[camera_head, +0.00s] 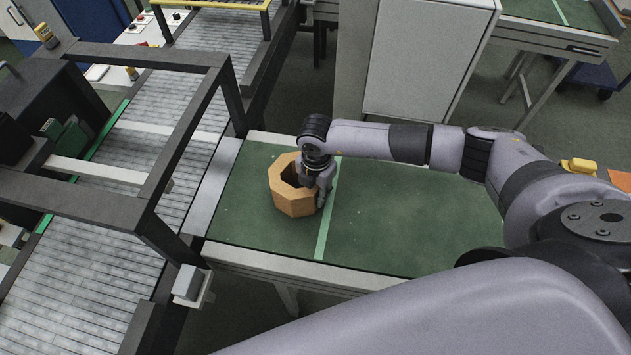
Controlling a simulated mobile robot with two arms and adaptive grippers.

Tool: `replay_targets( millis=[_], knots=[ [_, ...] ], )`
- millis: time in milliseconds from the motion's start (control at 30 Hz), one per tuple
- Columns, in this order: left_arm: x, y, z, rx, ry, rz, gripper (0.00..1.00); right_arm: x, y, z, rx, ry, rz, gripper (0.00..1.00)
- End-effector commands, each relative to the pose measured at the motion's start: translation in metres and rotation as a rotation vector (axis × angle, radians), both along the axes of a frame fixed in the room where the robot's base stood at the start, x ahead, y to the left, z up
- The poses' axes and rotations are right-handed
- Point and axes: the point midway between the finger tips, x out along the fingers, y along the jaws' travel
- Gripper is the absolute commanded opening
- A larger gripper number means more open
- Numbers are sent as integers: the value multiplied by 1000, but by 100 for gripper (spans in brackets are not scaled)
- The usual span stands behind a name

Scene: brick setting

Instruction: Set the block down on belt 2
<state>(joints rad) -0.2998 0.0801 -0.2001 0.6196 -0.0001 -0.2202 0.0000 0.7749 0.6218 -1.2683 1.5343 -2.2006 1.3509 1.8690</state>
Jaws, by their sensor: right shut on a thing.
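An orange-tan block (293,199), many-sided with a dark hollow in its top, is at the left part of a green belt (420,225). It looks upright and appears to be on or just above the belt; I cannot tell which. My right gripper (317,187) is shut on the block's right wall, its fingers partly hidden by the wrist and the block. The block is just left of a pale green line (328,215) across the belt. No number is readable on the belt. My left gripper is out of view.
A grey roller conveyor (85,280) with a dark frame (190,140) over it runs along the left, beside the belt's end. A light cabinet (425,60) stands behind the belt. Another green belt (535,12) is at the top right. The belt right of the line is clear.

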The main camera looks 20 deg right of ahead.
Motion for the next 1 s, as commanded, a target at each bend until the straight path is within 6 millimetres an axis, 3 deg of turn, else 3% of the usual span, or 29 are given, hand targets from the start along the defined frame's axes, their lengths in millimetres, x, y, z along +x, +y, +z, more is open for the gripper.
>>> replay_targets(
  millis=[200, 400, 433, 733, 1000],
  knots=[
    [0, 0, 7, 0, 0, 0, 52, 2, 2, -18, 5, -5, 0, 0],
    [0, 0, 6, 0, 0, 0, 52, 2, 2, -19, 5, -6, 1, 0],
    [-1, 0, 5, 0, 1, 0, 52, 0, 1, -22, 1, 1, 1, 29],
    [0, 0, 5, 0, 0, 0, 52, 0, 1, -22, 1, 1, 1, 49],
    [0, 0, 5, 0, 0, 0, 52, 0, 0, -21, 1, 1, 0, 49]
  ],
)
